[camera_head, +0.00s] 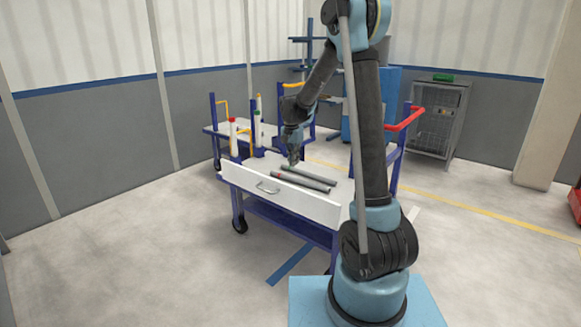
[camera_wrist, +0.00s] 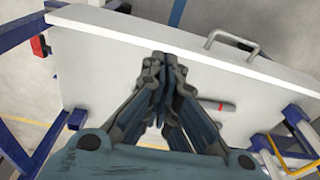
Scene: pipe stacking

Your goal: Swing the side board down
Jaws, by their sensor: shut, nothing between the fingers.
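The white side board (camera_head: 235,186) runs along the near long side of the blue-framed cart and appears upright, with a metal handle (camera_head: 267,188) on its outer face. In the wrist view the board's edge (camera_wrist: 110,30) crosses the top, with the handle (camera_wrist: 232,42) beyond it. My gripper (camera_head: 293,161) is above the cart's white top, on the inner side of the board. In the wrist view my gripper (camera_wrist: 158,62) has its fingers together with nothing between them. It appears apart from the handle; whether it touches the board is unclear.
Two grey pipes (camera_head: 304,180) lie on the cart top behind the board; one end with a red band (camera_wrist: 220,106) shows in the wrist view. A red push bar (camera_head: 405,119) is at the cart's right end, blue posts at its left. Floor in front is clear.

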